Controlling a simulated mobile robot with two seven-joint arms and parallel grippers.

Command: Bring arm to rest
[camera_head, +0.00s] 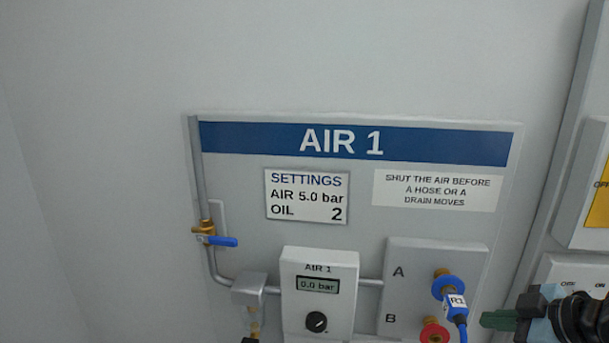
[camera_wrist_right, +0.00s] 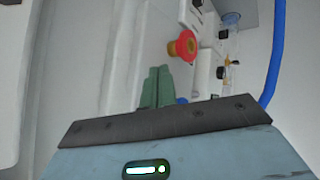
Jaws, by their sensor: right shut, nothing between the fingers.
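My right gripper (camera_head: 500,320) is at the lower right of the head view, with its green fingers pointing left. It is shut and empty. Its fingers are close to the blue hose end with the "R1" tag (camera_head: 456,305), but I cannot tell whether they touch. The right wrist view shows the shut green fingers (camera_wrist_right: 157,88) in front of the panel. My left gripper is in neither view.
The AIR 1 panel (camera_head: 255,245) carries a gauge box (camera_head: 319,275), a blue valve lever (camera_head: 222,241), a blue port A ring (camera_head: 449,287) and a red port B ring (camera_head: 433,332). A blue hose (camera_wrist_right: 278,55) hangs at the right of the wrist view. Another panel (camera_head: 580,190) stands at the right.

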